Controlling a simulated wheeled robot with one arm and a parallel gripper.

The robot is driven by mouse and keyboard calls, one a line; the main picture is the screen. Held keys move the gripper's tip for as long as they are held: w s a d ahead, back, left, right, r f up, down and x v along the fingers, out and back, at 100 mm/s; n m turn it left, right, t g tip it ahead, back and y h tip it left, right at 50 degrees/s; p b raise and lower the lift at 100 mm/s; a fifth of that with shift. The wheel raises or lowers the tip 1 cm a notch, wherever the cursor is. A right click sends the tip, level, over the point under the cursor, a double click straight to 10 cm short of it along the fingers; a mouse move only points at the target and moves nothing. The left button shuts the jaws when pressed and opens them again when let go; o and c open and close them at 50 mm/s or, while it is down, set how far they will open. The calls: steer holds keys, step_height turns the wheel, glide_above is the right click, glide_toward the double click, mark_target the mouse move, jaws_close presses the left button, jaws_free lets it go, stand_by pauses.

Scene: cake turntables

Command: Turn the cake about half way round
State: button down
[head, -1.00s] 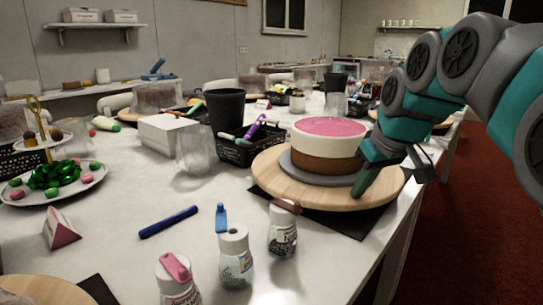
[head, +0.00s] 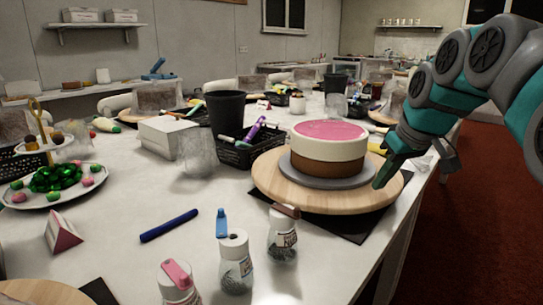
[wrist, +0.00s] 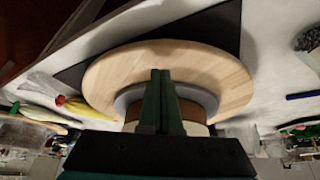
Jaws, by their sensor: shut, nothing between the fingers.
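The cake (head: 328,146) has a pink top, a white upper side and a brown lower side. It stands on a grey board (head: 327,177) on the round wooden turntable (head: 300,198), at the right part of the white table. My gripper (head: 378,185) is shut and empty, with its tips low over the right side of the turntable, beside the grey board. I cannot tell whether the tips touch the wood. In the wrist view, the shut fingers (wrist: 161,85) reach over the turntable (wrist: 215,70) and cover part of the cake (wrist: 190,110).
A dark mat (head: 355,225) lies under the turntable. Shaker jars (head: 282,238), a blue pen (head: 169,225) and a pink-white triangular card (head: 63,234) stand or lie left and in front. A black basket (head: 235,153) is behind left. The table's right edge is close.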

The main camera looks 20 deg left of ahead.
steer(key=shift+r, duration=0.55)
steer(key=shift+r, duration=0.1)
steer(key=shift+r+p, duration=1.7)
steer(key=shift+r, duration=1.25)
